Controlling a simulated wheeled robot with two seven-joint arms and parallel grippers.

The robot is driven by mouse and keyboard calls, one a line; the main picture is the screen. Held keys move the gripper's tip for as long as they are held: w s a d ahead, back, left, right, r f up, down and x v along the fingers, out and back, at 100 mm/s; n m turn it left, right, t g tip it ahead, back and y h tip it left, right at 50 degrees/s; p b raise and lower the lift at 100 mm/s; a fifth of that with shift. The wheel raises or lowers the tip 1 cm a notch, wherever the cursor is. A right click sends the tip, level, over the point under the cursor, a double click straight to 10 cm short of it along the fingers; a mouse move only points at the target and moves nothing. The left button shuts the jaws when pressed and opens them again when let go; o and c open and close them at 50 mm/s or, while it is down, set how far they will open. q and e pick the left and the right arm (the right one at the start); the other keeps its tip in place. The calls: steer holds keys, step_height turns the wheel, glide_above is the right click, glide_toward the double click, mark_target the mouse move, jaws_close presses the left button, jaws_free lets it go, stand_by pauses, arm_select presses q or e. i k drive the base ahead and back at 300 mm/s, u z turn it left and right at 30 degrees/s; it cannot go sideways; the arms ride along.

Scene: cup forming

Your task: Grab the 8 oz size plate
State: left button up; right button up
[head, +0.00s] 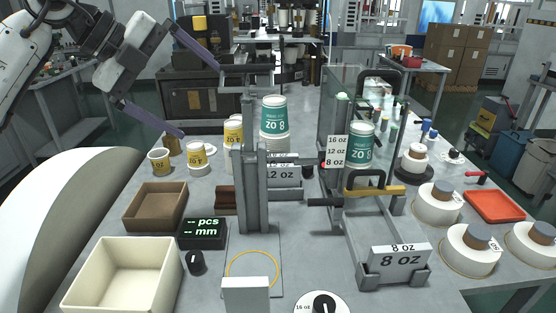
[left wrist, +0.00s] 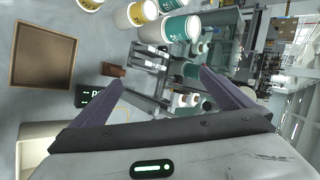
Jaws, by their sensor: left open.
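A white plate labelled 8 oz (head: 400,259) sits upright in a grey holder at the front right of the table in the head view. Another white plate labelled 12 oz (head: 281,174) stands in the rack behind the grey upright post, partly hidden by it. My left gripper (head: 200,102) is open and empty, raised over the back left of the table, with its two purple-grey fingers spread wide. It is well apart from the 8 oz plate. The fingers also show in the left wrist view (left wrist: 139,54), with nothing between them. My right gripper is not in view.
A brown tray (head: 155,207), a cream bin (head: 123,277) and a black display (head: 202,233) stand at the left. Teal cup stacks (head: 274,118) and a clear panel (head: 340,95) rise mid-table. White rolls (head: 437,204) and a red tray (head: 495,206) lie at the right.

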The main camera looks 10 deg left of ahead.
mark_target(394, 263)
steer(key=k, duration=1.5)
